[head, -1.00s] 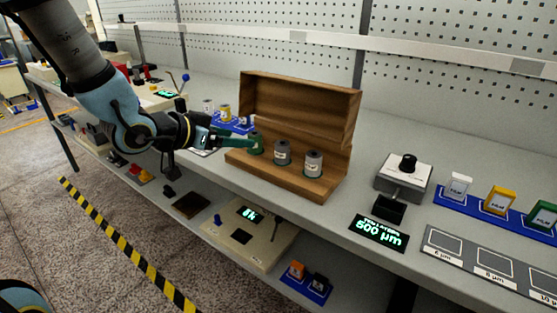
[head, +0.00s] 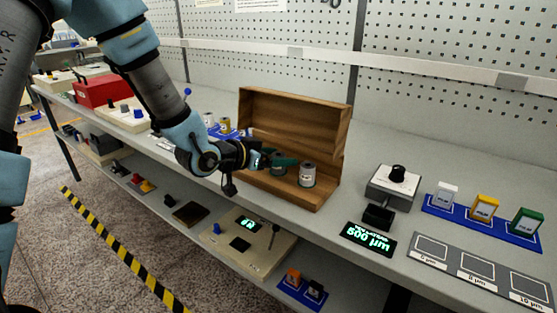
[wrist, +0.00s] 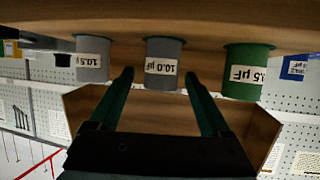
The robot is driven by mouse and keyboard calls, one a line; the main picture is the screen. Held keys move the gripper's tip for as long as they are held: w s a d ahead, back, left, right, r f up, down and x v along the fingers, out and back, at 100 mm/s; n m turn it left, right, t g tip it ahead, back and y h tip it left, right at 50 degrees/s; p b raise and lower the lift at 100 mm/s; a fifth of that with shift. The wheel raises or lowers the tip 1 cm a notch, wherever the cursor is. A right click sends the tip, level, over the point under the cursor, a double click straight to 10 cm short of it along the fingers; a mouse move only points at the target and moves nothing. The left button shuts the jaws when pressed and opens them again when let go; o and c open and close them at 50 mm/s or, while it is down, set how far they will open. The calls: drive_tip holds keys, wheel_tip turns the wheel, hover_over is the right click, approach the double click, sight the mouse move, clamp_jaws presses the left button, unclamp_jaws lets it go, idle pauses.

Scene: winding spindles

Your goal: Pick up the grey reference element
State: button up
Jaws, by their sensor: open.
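A wooden box (head: 330,140) with its lid up stands on the bench and holds three upright cylinders. In the wrist view, which is upside down, a grey cylinder labelled 10.0 µF (wrist: 164,50) is in the middle. A second grey cylinder labelled 10.5 (wrist: 92,58) is left of it and a green cylinder (wrist: 247,70) is right of it. My gripper (wrist: 159,76) is open, one finger to each side of the middle grey cylinder. In the head view my gripper (head: 284,158) partly covers this cylinder; the other grey one (head: 307,173) stands clear. The green one is hidden there.
Right of the box are a grey device with a black knob (head: 397,180), a display reading 500 µm (head: 368,238) and a blue tray (head: 459,217) with white, yellow and green pieces. A lower shelf (head: 340,290) runs beneath the bench front.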

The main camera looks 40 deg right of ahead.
drive_tip(key=shift+d+f, duration=0.1)
drive_tip(key=shift+d, duration=0.05)
clamp_jaws()
idle(0.6)
